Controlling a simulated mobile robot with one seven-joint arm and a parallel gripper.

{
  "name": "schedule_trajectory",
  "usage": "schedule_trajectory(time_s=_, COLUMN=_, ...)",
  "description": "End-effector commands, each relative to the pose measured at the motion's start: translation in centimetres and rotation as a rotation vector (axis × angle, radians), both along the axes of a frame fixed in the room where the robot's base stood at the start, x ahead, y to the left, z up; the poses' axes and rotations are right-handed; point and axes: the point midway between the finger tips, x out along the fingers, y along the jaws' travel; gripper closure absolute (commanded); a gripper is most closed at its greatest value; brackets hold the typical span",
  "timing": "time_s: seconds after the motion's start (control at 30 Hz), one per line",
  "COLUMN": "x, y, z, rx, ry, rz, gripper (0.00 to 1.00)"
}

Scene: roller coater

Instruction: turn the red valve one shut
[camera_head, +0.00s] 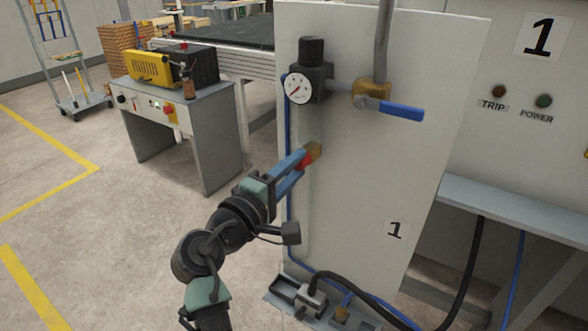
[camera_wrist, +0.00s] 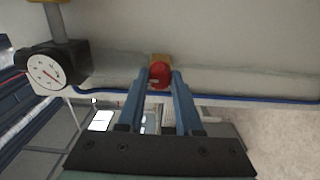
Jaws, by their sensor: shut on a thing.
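The red valve (camera_head: 304,160) sits on a brass body (camera_head: 314,150) on the pale upright panel, below the pressure gauge. In the wrist view the red valve (camera_wrist: 159,75) shows as a round red knob between my fingertips. My gripper (camera_head: 300,163) has its two blue fingers closed on the sides of the red valve. In the wrist view my gripper (camera_wrist: 160,80) points straight at the panel. The fingers hide part of the valve's sides, and I cannot tell how far it is turned.
A round gauge (camera_head: 298,88) with a black regulator is above the valve. A blue lever handle (camera_head: 402,110) sticks out to the upper right. A black hose (camera_head: 345,288) and blue tube run below. A grey control desk (camera_head: 185,120) stands left; the floor nearby is clear.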

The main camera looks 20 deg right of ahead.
Motion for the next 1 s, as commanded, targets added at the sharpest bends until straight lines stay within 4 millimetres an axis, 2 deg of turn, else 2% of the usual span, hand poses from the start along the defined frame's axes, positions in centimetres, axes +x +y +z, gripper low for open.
schedule_trajectory(time_s=0.23, x=0.0, y=0.0, z=-0.1, rx=0.003, ry=0.000, rz=0.000, gripper=1.00)
schedule_trajectory(time_s=0.27, x=0.0, y=0.0, z=-0.1, rx=0.003, ry=0.000, rz=0.000, gripper=0.64)
schedule_trajectory(time_s=0.4, x=0.0, y=0.0, z=-0.1, rx=0.002, ry=0.000, rz=0.000, gripper=0.39)
schedule_trajectory(time_s=0.43, x=0.0, y=0.0, z=-0.1, rx=0.002, ry=0.000, rz=0.000, gripper=0.36)
schedule_trajectory(time_s=0.77, x=-0.2, y=0.2, z=0.0, rx=0.001, ry=0.001, rz=0.001, gripper=0.36)
schedule_trajectory(time_s=0.87, x=-0.7, y=1.1, z=0.0, rx=0.001, ry=0.001, rz=0.002, gripper=0.36)
schedule_trajectory(time_s=1.0, x=-2.4, y=3.3, z=-0.1, rx=0.000, ry=0.000, rz=0.004, gripper=0.36)
